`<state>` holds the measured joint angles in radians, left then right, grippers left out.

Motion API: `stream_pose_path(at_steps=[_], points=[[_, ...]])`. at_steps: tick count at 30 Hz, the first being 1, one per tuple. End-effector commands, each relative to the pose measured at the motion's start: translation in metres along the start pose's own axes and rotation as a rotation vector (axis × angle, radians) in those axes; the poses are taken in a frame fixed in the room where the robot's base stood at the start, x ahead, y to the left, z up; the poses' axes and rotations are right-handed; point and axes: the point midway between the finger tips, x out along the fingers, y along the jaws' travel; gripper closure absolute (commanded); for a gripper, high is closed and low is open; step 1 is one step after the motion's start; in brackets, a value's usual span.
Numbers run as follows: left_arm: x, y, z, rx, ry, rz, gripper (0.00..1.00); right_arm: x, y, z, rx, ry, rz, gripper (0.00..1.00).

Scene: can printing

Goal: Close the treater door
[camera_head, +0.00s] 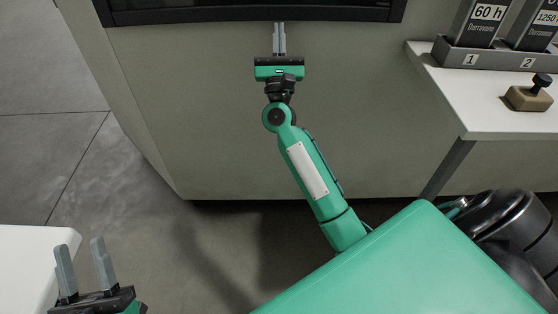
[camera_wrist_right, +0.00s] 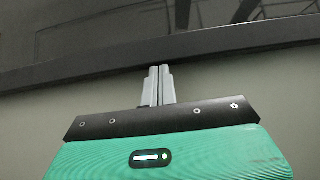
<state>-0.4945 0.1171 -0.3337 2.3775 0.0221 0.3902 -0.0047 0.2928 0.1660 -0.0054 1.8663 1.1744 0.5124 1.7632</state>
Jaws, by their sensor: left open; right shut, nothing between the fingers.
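A dark panel with a black frame (camera_head: 250,14), apparently the treater door, crosses the top of the head view on the front of a large grey-beige cabinet (camera_head: 220,110). Only its lower part shows, so I cannot tell if it is fully closed. My right gripper (camera_head: 279,38) is shut and empty, its fingers pointing up at the door's lower edge. In the right wrist view the fingertips (camera_wrist_right: 158,72) are at the black lower frame (camera_wrist_right: 215,42); I cannot tell if they touch. My left gripper (camera_head: 83,262) is open and empty at the lower left.
A white table (camera_head: 485,95) at the right holds a grey rack (camera_head: 490,57) with dark containers numbered 1 and 2, and a tan block with a black knob (camera_head: 528,97). A white surface (camera_head: 30,262) is at the lower left. Grey floor (camera_head: 50,120) is clear at left.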

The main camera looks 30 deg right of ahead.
Motion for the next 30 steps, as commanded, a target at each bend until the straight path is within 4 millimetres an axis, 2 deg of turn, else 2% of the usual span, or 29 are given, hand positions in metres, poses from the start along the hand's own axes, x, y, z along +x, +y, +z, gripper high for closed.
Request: stream_pose_path(at_steps=[1,5,8,12,15,24,30], points=[[-0.003,0.003,0.012,-0.013,-0.094,-0.003,0.58,0.008,0.0,0.009,0.001,-0.003,-0.002,1.0],[-0.024,0.011,0.051,-0.046,-0.334,-0.007,0.58,0.018,0.0,0.019,0.0,-0.003,-0.001,1.0],[-0.047,0.019,0.077,-0.075,-0.52,-0.006,0.58,0.026,0.0,0.027,0.001,-0.003,-0.001,1.0],[-0.09,0.034,0.107,-0.115,-0.781,0.001,0.58,0.037,0.0,0.038,0.0,-0.002,-0.001,1.0],[-0.124,0.045,0.122,-0.144,-0.965,0.009,0.58,0.045,0.0,0.046,0.002,-0.002,-0.001,1.0],[-0.139,0.015,0.12,-0.075,-1.244,-0.025,0.58,0.065,0.0,0.066,0.0,-0.002,0.0,1.0],[-0.149,0.001,0.115,-0.049,-1.368,-0.051,0.58,0.073,0.0,0.074,0.0,-0.002,0.0,1.0]])
